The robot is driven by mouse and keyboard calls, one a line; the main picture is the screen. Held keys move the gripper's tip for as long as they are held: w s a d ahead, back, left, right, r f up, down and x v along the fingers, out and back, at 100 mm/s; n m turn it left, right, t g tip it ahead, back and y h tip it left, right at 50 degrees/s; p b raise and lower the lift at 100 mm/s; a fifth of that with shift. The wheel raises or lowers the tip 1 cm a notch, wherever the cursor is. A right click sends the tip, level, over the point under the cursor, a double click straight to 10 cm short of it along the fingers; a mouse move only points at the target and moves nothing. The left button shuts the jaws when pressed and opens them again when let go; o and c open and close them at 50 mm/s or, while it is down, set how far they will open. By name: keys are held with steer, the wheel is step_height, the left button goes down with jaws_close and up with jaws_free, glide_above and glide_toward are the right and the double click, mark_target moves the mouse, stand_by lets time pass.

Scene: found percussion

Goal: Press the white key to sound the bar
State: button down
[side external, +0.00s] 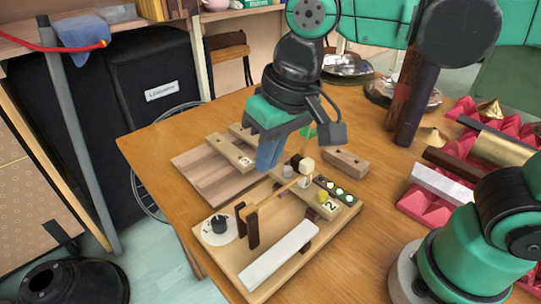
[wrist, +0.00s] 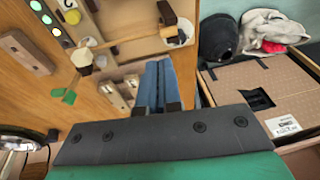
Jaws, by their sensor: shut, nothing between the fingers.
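The white key (side external: 278,255) is a long white bar on the front part of a wooden board (side external: 240,272). I cannot make it out in the wrist view. My gripper (side external: 265,165) has blue fingers pointing down, shut and empty, above the boards behind the key and apart from it. The shut fingers also show in the wrist view (wrist: 158,80). A wooden beater arm (side external: 276,196) runs from dark posts (side external: 250,225) to a pale block-shaped head. The beater arm also shows in the wrist view (wrist: 130,38). I cannot tell which piece is the sounding bar.
A white dial (side external: 213,236) with a dark knob sits left of the posts. A strip with green and white buttons (side external: 336,190) is at the right. Pink pyramid foam (side external: 425,207) and metal pieces lie further right. The table's left front is bare.

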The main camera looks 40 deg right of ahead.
steer(key=w+d+f+t, duration=0.1)
steer(key=d+t, duration=0.1)
steer(key=d, duration=0.4)
steer(key=d+f+t+h, duration=0.1)
steer(key=d+f+t, duration=0.1)
steer(key=d, duration=0.4)
steer(key=shift+w+d+f+t, duration=0.2)
steer(key=shift+w+f+t, duration=0.1)
steer(key=shift+w+t, duration=0.1)
step_height(320, 180, up, 6)
steer(key=f+g, duration=0.1)
steer(key=g, duration=0.6)
glide_above(253, 273)
steer(key=shift+r, duration=0.25)
steer(key=shift+f, duration=0.1)
step_height(253, 273, down, 14)
steer(key=shift+r, duration=0.1)
